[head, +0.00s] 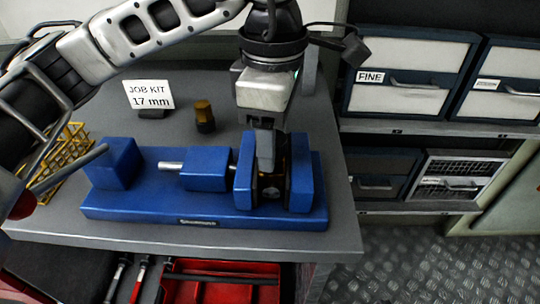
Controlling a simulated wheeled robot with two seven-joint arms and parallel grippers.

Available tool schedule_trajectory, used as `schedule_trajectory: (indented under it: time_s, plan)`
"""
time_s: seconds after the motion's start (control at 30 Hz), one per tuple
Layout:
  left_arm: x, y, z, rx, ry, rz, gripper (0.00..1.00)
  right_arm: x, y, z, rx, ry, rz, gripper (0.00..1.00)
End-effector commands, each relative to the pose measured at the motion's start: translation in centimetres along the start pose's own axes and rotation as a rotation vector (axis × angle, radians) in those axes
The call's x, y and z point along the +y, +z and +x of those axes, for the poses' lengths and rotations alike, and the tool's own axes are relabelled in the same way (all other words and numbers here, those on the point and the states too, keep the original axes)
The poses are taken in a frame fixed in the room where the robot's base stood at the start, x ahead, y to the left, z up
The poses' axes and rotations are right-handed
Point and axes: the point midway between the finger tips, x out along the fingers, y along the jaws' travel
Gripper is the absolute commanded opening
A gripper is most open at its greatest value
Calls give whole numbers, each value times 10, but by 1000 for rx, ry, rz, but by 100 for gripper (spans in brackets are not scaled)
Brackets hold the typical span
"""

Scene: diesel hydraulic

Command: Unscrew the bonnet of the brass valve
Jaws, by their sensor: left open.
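A blue bench vise (165,207) sits on the grey workbench (180,240). A dark part with a brassy edge (273,192) shows between the vise jaws; my gripper covers most of it, and I cannot make out the bonnet. My left gripper (267,165) points down from above, its fingers at the right-hand jaws of the vise, over the clamped part. It is open. Whether its fingers touch the part is hidden. My right gripper is not in view.
A small amber-and-black bottle-like item (204,116) stands behind the vise. A "JOB KIT 17 mm" card (149,95) stands left of it. A yellow wire rack (65,160) is at the left. An open red drawer (222,284) lies below. Shelved bins (408,80) stand right.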

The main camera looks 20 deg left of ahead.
Motion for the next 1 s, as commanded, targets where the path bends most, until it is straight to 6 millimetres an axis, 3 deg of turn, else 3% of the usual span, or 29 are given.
schedule_trajectory:
  time_s: [0.2,0.33,0.53,0.63,0.67,0.87,1.0]
  plan:
    - [0,0,0,0,0,345,51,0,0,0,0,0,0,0]
    - [0,0,0,0,0,424,51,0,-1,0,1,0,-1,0]
    - [0,0,0,0,0,428,49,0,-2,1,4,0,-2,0]
    - [0,0,0,0,0,427,21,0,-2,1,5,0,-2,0]
    - [0,0,0,0,0,427,17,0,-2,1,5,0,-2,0]
    - [0,0,0,0,0,408,17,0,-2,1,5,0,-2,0]
    - [0,0,0,0,0,227,17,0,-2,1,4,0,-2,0]
